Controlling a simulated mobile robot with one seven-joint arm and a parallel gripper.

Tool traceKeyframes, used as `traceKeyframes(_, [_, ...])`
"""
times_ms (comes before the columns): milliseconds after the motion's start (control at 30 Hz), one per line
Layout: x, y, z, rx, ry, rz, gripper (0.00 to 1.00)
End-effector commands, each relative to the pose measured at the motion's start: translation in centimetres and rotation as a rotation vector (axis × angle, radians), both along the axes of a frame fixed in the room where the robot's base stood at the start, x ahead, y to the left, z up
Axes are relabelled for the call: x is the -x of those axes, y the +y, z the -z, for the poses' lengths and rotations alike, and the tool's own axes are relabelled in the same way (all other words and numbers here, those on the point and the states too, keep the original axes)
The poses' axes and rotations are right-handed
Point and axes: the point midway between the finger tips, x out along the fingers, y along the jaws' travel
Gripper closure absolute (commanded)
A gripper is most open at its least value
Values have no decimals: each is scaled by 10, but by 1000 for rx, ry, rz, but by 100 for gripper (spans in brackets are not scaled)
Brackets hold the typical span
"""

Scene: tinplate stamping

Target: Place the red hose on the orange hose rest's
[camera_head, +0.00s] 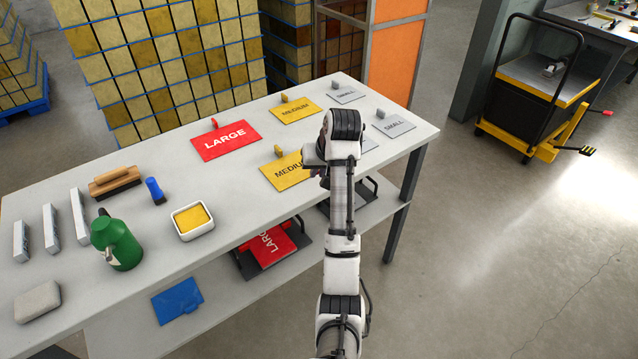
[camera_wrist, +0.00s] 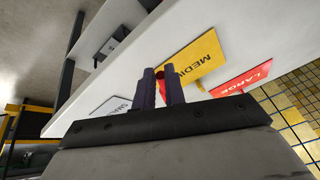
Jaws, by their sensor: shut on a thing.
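My gripper (camera_wrist: 160,76) shows in the wrist view as two dark purple fingers. They are close together around a small dark red thing (camera_wrist: 168,68), mostly hidden; I cannot tell whether it is a hose. In the head view my gripper (camera_head: 315,168) is largely hidden by my wrist. It is over the table by the front yellow MEDIUM sign (camera_head: 284,174). I cannot make out an orange hose rest in either view.
The white table (camera_head: 233,188) also holds a red LARGE sign (camera_head: 226,139), grey SMALL signs (camera_head: 394,123), a green bottle (camera_head: 118,243), a brush (camera_head: 115,182) and a white tub (camera_head: 180,232). A lower shelf (camera_head: 220,285) holds more items. Floor at right is open.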

Motion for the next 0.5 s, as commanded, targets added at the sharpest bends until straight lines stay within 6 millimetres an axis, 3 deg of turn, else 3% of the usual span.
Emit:
traceKeyframes(167, [0, -1, 9, 0, -1, 1, 100])
traceKeyframes(400, [0, 0, 39, 0, 0, 0, 100])
traceKeyframes(500, [0, 0, 41, 0, -2, -1, 100])
